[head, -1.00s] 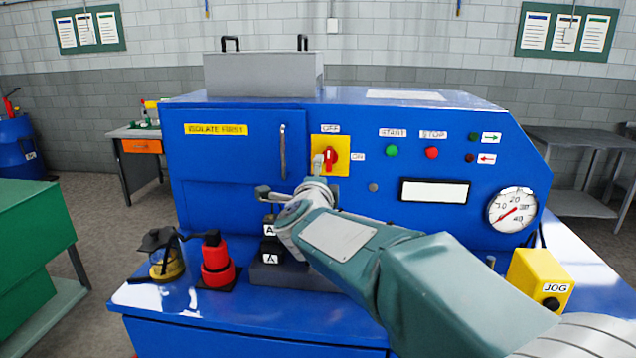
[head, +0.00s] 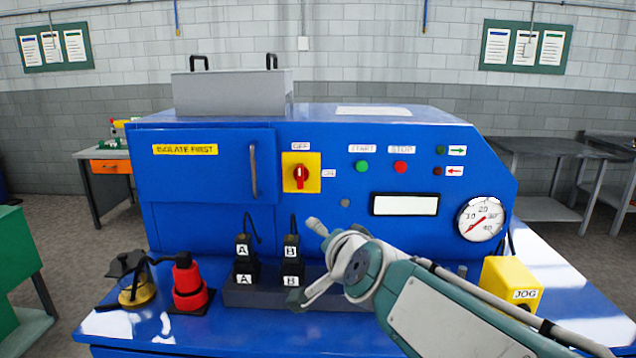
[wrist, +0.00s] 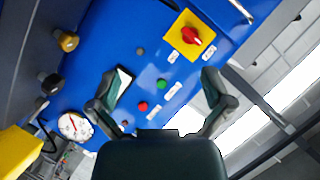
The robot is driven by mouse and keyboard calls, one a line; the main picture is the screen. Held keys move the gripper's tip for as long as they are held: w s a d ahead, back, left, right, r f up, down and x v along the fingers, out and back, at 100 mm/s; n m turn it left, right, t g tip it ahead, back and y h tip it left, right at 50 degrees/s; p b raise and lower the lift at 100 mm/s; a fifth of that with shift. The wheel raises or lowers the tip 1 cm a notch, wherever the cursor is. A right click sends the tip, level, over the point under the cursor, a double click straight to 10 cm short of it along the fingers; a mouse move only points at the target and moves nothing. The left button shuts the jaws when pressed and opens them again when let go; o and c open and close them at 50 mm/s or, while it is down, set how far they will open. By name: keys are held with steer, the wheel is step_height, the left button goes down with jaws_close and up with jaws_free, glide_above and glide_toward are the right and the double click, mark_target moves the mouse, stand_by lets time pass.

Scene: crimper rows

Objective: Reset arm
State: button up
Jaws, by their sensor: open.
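My gripper (head: 306,262) is in front of the blue machine (head: 330,235), near the right of the black B connector (head: 291,262). Its two fingers are spread, with nothing between them. In the wrist view my gripper (wrist: 158,95) is also open and empty. The red rotary switch (head: 302,173) sits on a yellow plate between the OFF and ON labels, with its handle upright. The switch also shows at the upper right of the wrist view (wrist: 192,36), apart from the fingers.
A black A connector (head: 243,262) stands left of B. A red cylinder (head: 188,284) and an oil can (head: 135,280) stand on the front left ledge. A yellow JOG box (head: 512,282) is at the right, below the gauge (head: 481,219).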

steer(key=s+d+f+n+g+h, duration=0.2)
steer(key=s+d+f, duration=0.5)
steer(key=s, duration=0.4)
steer(key=s+d+f+n+g+h, duration=0.2)
steer(key=s+d+f+n+g, duration=0.3)
steer(key=s, duration=0.7)
step_height(320, 180, down, 3)
steer(key=shift+d+r+g+h, duration=0.15)
steer(key=shift+d+g+h, duration=0.15)
steer(key=shift+d+g, duration=0.55)
steer(key=shift+d+t, duration=0.25)
